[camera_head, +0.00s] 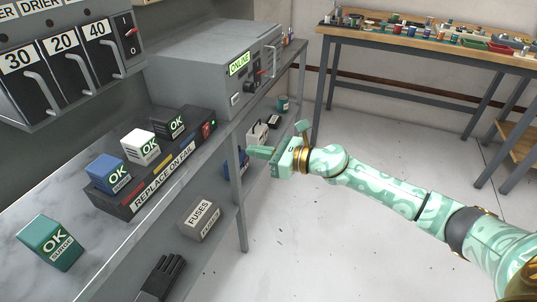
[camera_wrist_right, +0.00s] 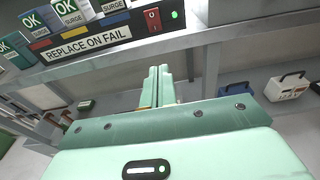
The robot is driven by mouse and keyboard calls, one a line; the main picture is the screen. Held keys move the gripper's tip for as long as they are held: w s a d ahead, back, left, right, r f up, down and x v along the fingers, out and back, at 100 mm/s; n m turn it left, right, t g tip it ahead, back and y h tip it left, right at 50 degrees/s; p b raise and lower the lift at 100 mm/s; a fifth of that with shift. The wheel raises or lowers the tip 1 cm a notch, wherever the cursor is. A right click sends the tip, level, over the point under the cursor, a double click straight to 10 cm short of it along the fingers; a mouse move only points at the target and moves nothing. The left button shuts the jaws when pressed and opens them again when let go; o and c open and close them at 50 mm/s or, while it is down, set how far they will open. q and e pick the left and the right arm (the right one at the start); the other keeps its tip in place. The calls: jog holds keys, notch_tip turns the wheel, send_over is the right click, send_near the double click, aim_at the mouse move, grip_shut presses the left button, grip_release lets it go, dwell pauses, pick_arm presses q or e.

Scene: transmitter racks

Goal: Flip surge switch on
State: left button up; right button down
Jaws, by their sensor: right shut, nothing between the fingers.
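The surge unit is a dark strip labelled REPLACE ON FAIL (camera_head: 163,189) on the grey counter. Its red switch (camera_head: 208,131) is at the right end, beside a small green lit lamp; the switch also shows in the right wrist view (camera_wrist_right: 153,20). Blue (camera_head: 112,174), white (camera_head: 141,147) and dark (camera_head: 168,127) SURGE blocks marked OK sit in the strip. My right gripper (camera_head: 258,152) is shut and empty, right of the strip and apart from the switch; its fingers are together in the wrist view (camera_wrist_right: 159,72). My left gripper is out of view.
A teal SURGE block (camera_head: 50,243) stands on the counter at the left. A grey box marked ONLINE (camera_head: 215,65) is behind the strip. A FUSES box (camera_head: 199,218) sits on the lower shelf. A workbench (camera_head: 430,45) is at the back right; floor between is clear.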

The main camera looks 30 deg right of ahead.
jog(key=shift+f+v, duration=0.15)
jog(key=shift+v, duration=0.5)
jog(key=shift+f+v, duration=0.15)
jog(key=shift+v, duration=0.5)
